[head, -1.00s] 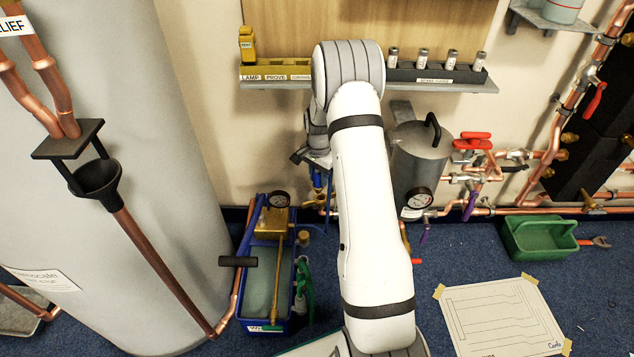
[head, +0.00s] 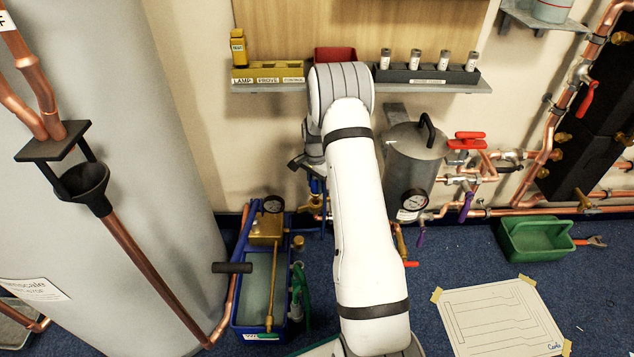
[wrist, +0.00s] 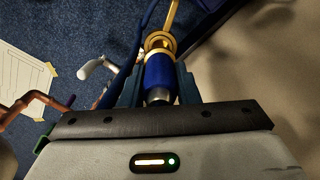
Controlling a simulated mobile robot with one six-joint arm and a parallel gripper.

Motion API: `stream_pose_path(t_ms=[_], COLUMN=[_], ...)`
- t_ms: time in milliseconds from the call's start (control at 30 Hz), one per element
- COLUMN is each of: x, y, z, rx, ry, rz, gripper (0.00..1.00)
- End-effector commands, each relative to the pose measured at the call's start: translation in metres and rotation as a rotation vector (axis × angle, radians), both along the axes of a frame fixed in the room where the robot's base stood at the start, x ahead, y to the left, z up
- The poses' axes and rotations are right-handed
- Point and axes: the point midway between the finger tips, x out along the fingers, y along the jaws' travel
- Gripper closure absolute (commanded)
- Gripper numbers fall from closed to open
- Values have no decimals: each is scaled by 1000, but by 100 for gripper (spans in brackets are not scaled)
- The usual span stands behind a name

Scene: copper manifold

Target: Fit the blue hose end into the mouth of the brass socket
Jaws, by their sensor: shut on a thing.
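My gripper (wrist: 158,86) shows in the wrist view with its two dark fingers on either side of the blue hose end (wrist: 158,72). It is shut on the hose end, whose grey metal lower part shows between the fingers. A brass ring (wrist: 158,42) lies at the far tip of the blue part, in line with it. I cannot tell whether the hose end is inside the brass socket or only lined up with it. In the head view my gripper (head: 317,186) is partly hidden by my arm, low by the wall, and the contact is too small to judge.
A blue tub (head: 237,318) with a brass pump and gauge stands on the floor at left. A grey cylinder (head: 412,165) with a gauge stands right of my arm. Copper pipes and a green crate (head: 538,240) are further right. A shelf (head: 480,87) runs above.

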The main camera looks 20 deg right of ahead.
Motion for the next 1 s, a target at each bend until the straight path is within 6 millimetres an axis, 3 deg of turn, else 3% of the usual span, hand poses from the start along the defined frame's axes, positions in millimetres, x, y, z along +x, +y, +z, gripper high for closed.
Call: stream_pose_path(t_ms=[467,1000], x=[0,0], y=[0,0], z=[-3,-25], rx=[0,0], ry=[0,-1], rz=[0,0], gripper=[98,98])
